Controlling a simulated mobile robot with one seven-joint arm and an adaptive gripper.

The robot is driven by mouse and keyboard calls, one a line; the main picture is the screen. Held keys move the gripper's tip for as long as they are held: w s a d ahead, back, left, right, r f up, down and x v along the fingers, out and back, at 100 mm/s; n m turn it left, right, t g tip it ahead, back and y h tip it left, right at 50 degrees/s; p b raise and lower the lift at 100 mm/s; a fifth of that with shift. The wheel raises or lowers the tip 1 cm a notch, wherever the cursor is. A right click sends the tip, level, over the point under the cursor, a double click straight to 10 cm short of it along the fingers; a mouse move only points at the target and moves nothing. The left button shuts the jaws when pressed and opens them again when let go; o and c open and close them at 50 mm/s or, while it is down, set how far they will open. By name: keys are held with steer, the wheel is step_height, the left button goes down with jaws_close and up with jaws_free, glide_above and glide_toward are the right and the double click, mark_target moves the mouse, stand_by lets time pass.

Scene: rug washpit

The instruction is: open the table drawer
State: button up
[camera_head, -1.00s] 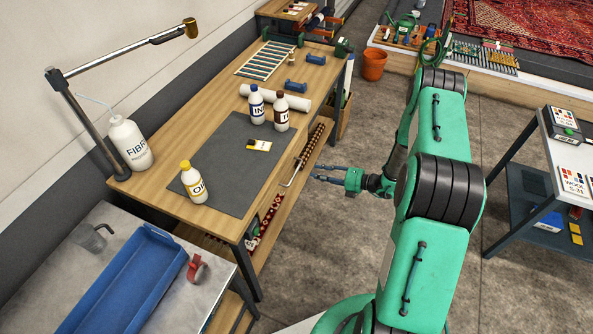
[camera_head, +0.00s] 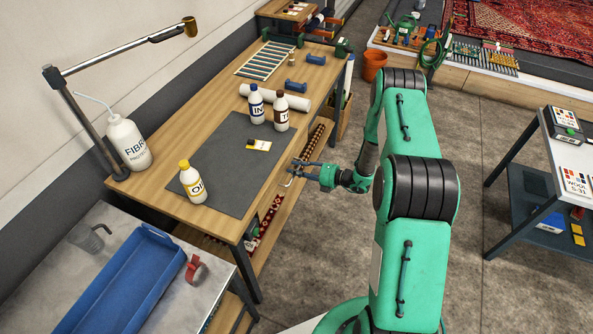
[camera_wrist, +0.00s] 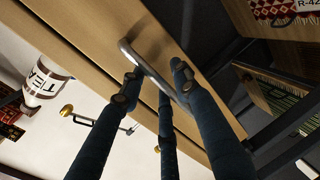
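The wooden work table (camera_head: 160,186) stands at the left of the head view. Its drawer handle (camera_head: 288,181), a thin metal bar, shows at the table's right-hand side, partly hidden by my gripper (camera_head: 300,165). In the wrist view the grey handle (camera_wrist: 146,64) crosses the pale wooden drawer front (camera_wrist: 165,28) close ahead. My gripper (camera_wrist: 155,78) is open there, with dark fingertips on either side of the handle bar. I cannot tell whether they touch it. I see no clear gap showing the drawer pulled out.
White bottles, among them an oil bottle (camera_head: 191,181), stand on the tabletop with a dark mat (camera_head: 222,170). A metal side table with a blue tray (camera_head: 125,283) is at front left. A shelf cart (camera_head: 540,190) stands at right.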

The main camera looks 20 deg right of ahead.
jaws_close()
steer(key=f+p+v, duration=0.1)
steer(key=f+v, duration=0.2)
steer(key=v, duration=1.1)
steer(key=s+f+p+v, duration=0.1)
steer(key=f+p+v, duration=0.1)
steer(key=v, duration=1.2)
steer(key=shift+d+f, duration=0.4)
steer(key=shift+f, duration=0.1)
jaws_free()
steer(key=shift+w, duration=0.1)
steer(key=shift+d+r, duration=0.1)
